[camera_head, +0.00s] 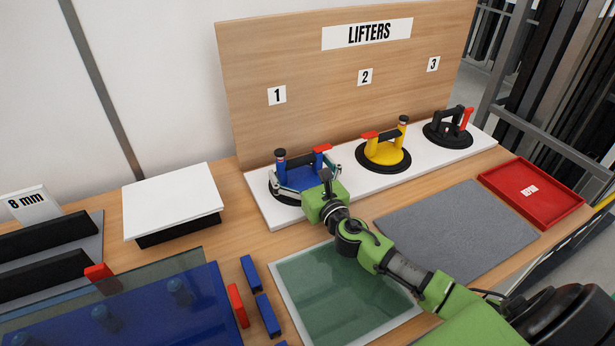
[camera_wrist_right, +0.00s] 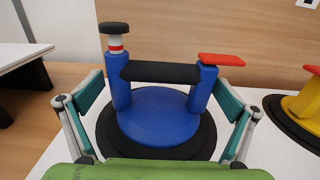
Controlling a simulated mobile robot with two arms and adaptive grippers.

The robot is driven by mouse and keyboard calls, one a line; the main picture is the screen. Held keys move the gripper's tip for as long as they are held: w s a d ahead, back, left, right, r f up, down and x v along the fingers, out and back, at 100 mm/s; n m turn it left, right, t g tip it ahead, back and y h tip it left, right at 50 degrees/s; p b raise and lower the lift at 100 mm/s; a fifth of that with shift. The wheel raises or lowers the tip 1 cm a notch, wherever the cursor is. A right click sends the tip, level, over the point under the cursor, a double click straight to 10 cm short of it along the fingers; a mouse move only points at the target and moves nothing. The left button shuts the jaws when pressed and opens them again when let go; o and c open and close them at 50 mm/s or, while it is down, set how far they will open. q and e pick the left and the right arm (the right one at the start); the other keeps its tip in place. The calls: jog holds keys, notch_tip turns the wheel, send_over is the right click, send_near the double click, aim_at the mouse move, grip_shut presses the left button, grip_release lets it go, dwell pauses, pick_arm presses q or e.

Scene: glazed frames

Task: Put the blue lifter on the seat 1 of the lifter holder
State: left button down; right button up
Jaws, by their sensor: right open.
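The blue lifter (camera_head: 300,178) stands upright at the spot in front of the number 1 sign (camera_head: 277,95) on the white lifter holder base (camera_head: 350,189). It has two blue posts, a dark handle bar, a red lever and a black suction disc. My right gripper (camera_head: 306,174) is open, its fingers on either side of the lifter. In the right wrist view the blue lifter (camera_wrist_right: 158,118) sits between the spread teal fingers of the right gripper (camera_wrist_right: 160,92), with gaps to both posts. My left gripper is not in view.
A yellow lifter (camera_head: 384,150) stands at 2 and a black lifter (camera_head: 448,130) at 3. The wooden LIFTERS board (camera_head: 330,110) rises behind. Glass (camera_head: 335,290), a grey mat (camera_head: 450,230) and a red tray (camera_head: 535,190) lie in front. A white-topped box (camera_head: 172,200) is left.

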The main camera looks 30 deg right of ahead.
jog(key=s, duration=0.3)
jog(key=s+b, duration=0.1)
jog(key=s, duration=0.6)
jog(key=shift+s+a+f+b, duration=0.1)
jog(key=shift+s+a+b, duration=0.25)
jog(key=shift+s, duration=0.65)
